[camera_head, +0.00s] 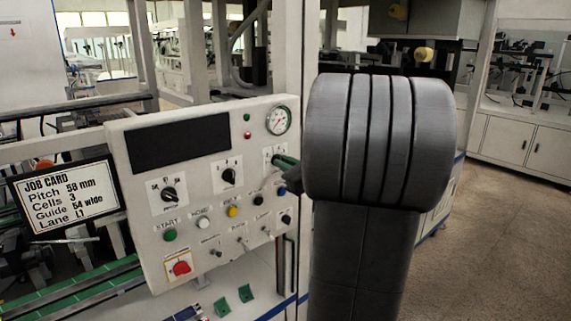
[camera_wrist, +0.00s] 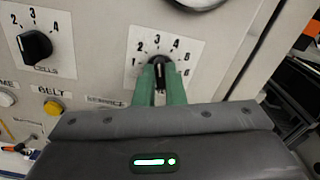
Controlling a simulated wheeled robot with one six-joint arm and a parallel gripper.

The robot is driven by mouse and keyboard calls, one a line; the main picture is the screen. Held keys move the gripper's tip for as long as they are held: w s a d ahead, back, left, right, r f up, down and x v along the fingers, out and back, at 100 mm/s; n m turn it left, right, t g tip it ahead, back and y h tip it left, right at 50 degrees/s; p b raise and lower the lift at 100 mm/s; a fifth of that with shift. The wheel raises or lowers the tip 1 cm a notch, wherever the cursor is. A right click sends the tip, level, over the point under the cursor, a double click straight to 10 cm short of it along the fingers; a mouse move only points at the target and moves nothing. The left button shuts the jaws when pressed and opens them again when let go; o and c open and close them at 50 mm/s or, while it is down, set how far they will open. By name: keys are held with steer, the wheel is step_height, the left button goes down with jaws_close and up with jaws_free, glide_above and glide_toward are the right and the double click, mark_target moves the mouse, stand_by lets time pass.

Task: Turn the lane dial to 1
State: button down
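The dial (camera_wrist: 160,66) numbered 1 to 6 has a black knob on a white plate. Its caption is hidden behind my gripper, so I cannot read whether it says lane. The knob points roughly upward, near 3 or 4; the exact number is unclear. My gripper (camera_wrist: 160,88) has its green fingers on both sides of the knob, with little or no gap visible. In the head view my gripper (camera_head: 286,162) reaches the right side of the panel from the right, and my wrist covers part of that area.
The control panel (camera_head: 140,210) carries a cells dial (camera_wrist: 37,46), another dial (camera_head: 169,194), a gauge (camera_head: 278,120), several buttons and a red switch (camera_head: 180,267). Open floor (camera_head: 500,220) lies at right.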

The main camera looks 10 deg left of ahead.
steer(key=shift+f+n+b, duration=0.15)
steer(key=shift+n+b, duration=0.15)
steer(key=shift+b, duration=0.4)
steer(key=shift+s+a+f+n+b, duration=0.1)
steer(key=shift+n+b, duration=3.3)
steer(key=shift+b, duration=1.4)
steer(key=shift+f+n+b, duration=0.1)
steer(key=shift+n+b, duration=3.3)
steer(key=shift+b, duration=1.4)
steer(key=shift+r, duration=0.1)
steer(key=c, duration=1.5)
jaws_free()
